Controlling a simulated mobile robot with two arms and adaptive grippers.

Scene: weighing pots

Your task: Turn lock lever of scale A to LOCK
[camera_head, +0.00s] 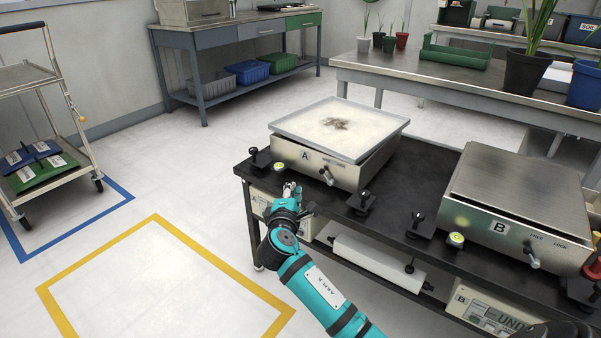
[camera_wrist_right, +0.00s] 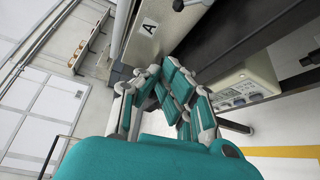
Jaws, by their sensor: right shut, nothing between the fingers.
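Scale A (camera_head: 309,163) is a steel box with a wide, pale pan (camera_head: 372,151) on top, at the left of the black table. A dark stain or dirt patch shows on the pan. Its lock lever (camera_head: 327,177) is a small knobbed handle on the front panel, below small lettering; I cannot tell which marking it points to. My right gripper (camera_head: 291,188) is shut and empty, in front of the table edge, left of the lever and apart from it. My left gripper is not in view.
Scale B (camera_head: 490,210) with its own lever (camera_head: 531,256) stands right on the black table (camera_head: 425,180). Black clamp-like knobs (camera_head: 362,202) line the front edge. A display box (camera_head: 490,310) sits below. Open floor (camera_head: 170,280) lies left, with a trolley (camera_head: 45,120).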

